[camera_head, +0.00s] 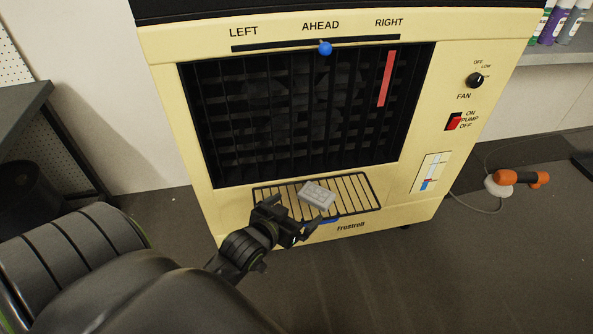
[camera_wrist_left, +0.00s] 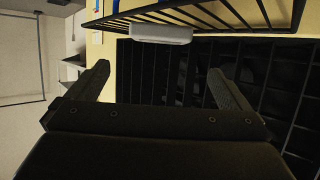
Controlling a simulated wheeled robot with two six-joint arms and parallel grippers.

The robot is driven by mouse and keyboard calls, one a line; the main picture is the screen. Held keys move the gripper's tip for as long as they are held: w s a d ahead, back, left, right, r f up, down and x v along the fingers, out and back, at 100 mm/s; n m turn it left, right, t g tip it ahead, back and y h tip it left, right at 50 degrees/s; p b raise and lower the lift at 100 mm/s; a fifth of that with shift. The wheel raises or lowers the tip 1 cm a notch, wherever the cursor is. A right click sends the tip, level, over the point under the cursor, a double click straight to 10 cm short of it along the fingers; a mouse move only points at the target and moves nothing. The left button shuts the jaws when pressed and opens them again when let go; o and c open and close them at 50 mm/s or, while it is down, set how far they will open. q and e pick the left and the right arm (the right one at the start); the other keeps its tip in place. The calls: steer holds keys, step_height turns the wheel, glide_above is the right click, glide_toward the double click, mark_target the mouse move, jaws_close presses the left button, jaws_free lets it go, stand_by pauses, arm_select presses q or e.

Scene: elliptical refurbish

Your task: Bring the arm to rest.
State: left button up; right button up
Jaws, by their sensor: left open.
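My left arm comes in from the lower left. My left gripper (camera_head: 292,216) is in front of the lower part of a cream cooler (camera_head: 405,215). In the left wrist view its two fingers stand wide apart with nothing between them (camera_wrist_left: 158,75). A small light grey block (camera_head: 317,195) lies on the cooler's black wire rack (camera_head: 358,192), just beyond the fingertips. The block (camera_wrist_left: 160,33) and rack (camera_wrist_left: 225,18) also show at the top of the left wrist view, apart from the fingers. My right gripper is not in view.
The cooler has a dark grille (camera_head: 300,120), a blue slider knob (camera_head: 325,48), a fan knob (camera_head: 475,80) and a red pump switch (camera_head: 454,122). An orange-handled tool (camera_head: 520,177) with a cable lies on the right. Bottles (camera_head: 553,22) stand on a shelf at upper right. Floor in front is clear.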

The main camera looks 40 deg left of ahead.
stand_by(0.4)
arm_select(q)
steer(key=s+f+g, duration=0.3)
steer(key=s+g, duration=0.7)
steer(key=s, duration=1)
steer(key=s+d+f+g+h+p, duration=0.1)
steer(key=s+d+f+g+p, duration=0.15)
steer(key=f+p, duration=0.95)
steer(key=s+a+f+p, duration=0.1)
steer(key=s+f+p, duration=0.3)
steer(key=s, duration=0.2)
steer(key=s+a+f+y+p, duration=0.1)
steer(key=s+f+p, duration=0.3)
steer(key=s, duration=0.2)
steer(key=shift+s+p, duration=0.35)
steer(key=shift+p, duration=0.05)
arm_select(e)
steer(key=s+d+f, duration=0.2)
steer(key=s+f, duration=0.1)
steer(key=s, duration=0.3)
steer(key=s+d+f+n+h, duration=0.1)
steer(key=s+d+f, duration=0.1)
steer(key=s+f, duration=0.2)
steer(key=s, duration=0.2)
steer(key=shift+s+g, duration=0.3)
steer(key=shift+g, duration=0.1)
arm_select(q)
steer(key=shift+f, duration=0.1)
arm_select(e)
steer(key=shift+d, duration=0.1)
